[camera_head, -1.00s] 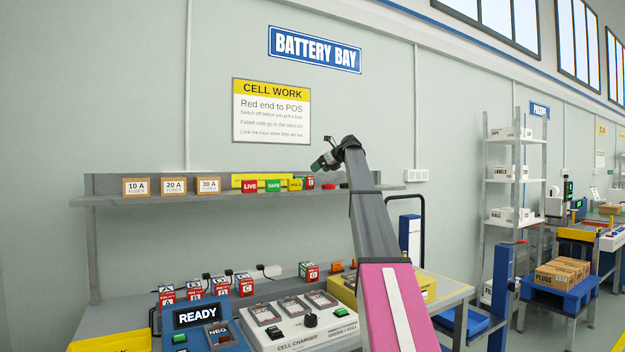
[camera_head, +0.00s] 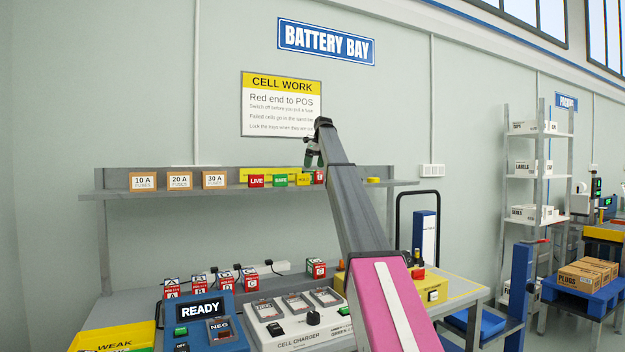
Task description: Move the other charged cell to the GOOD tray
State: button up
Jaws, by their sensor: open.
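My gripper (camera_head: 312,158) is raised at the tip of my arm, in front of the wall just above the shelf. It points downward, its jaws are open, and I see nothing held in it. The cell charger (camera_head: 297,338) stands on the bench below, with several dark bays (camera_head: 297,302) along its top; whether cells lie in them is too small to tell. Several red-and-white lettered blocks (camera_head: 250,279) stand behind it. A yellow tray marked WEAK (camera_head: 110,338) is at the lower left, cut by the frame's edge. I cannot make out a GOOD tray.
The shelf (camera_head: 115,193) carries fuse boxes (camera_head: 180,181) and small coloured tags (camera_head: 280,180). A rack (camera_head: 538,190) and a blue table (camera_head: 585,296) stand farther right.

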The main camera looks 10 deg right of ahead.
jog(key=shift+x, duration=2.85)
jog(key=shift+s+a+f, duration=0.15)
jog(key=shift+s+f, duration=0.1)
jog(key=c, duration=1.5)
jog(key=shift+s+a+r, duration=0.1)
jog(key=shift+a+r, duration=0.15)
jog(key=shift+r, duration=1.05)
jog(key=shift+s+a+r, duration=0.1)
jog(key=shift+a+r, duration=0.1)
jog(key=shift+r, duration=1.15)
jog(key=s+a+r, duration=0.1)
jog(key=a+r, duration=0.1)
jog(key=a, duration=0.1)
jog(key=s+a+r, duration=0.2)
jog(key=a, duration=0.1)
jog(key=s+a+r, duration=0.2)
jog(key=a, duration=0.1)
jog(key=shift+a+r, duration=0.15)
jog(key=shift+a, duration=0.1)
